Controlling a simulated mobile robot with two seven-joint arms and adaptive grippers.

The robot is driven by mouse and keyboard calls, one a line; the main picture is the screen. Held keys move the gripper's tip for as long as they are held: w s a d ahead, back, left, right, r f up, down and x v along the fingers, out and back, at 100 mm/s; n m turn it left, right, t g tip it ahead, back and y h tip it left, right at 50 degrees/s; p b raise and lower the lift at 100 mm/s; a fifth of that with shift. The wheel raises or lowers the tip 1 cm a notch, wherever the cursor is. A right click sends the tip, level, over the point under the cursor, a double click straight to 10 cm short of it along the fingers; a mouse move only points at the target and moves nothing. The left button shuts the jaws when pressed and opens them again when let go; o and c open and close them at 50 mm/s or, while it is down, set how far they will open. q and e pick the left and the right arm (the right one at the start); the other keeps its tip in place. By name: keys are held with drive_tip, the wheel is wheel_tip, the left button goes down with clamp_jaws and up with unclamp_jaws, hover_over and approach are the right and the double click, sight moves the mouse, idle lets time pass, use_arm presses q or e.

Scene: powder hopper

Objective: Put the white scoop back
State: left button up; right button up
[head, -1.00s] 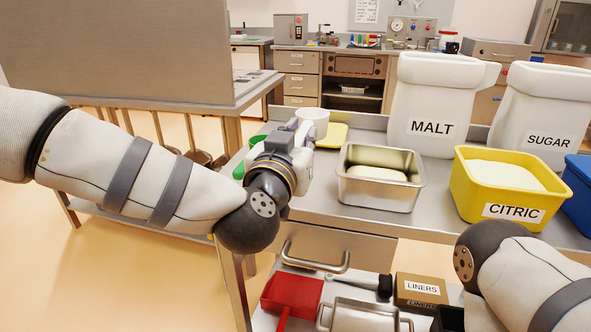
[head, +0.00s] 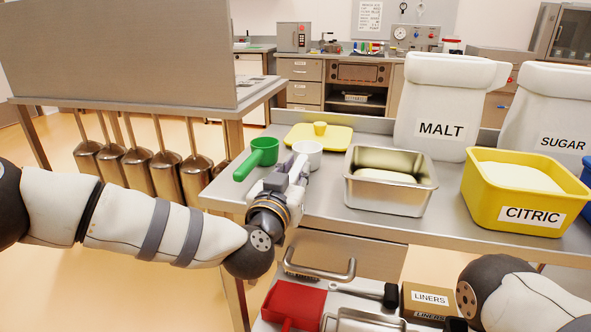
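The white scoop (head: 309,155) is at the left part of the steel table, its round cup facing up. My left gripper (head: 297,170) is at the near side of the cup and is shut on the scoop; the handle is hidden by the gripper. I cannot tell whether the cup touches the table top. The green scoop (head: 264,151) lies just left of the white one, its handle towards the table's left edge. My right gripper is out of view; only part of that arm shows at the lower right.
A yellow lid (head: 336,139) lies behind the white scoop. A steel pan (head: 392,203) and the yellow CITRIC tub (head: 480,207) stand to the right, the MALT bag (head: 441,95) behind. Several metal scoops (head: 167,176) hang at left.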

use_arm(q)
drive_tip(key=o, duration=0.3)
drive_tip(key=shift+o, duration=0.2)
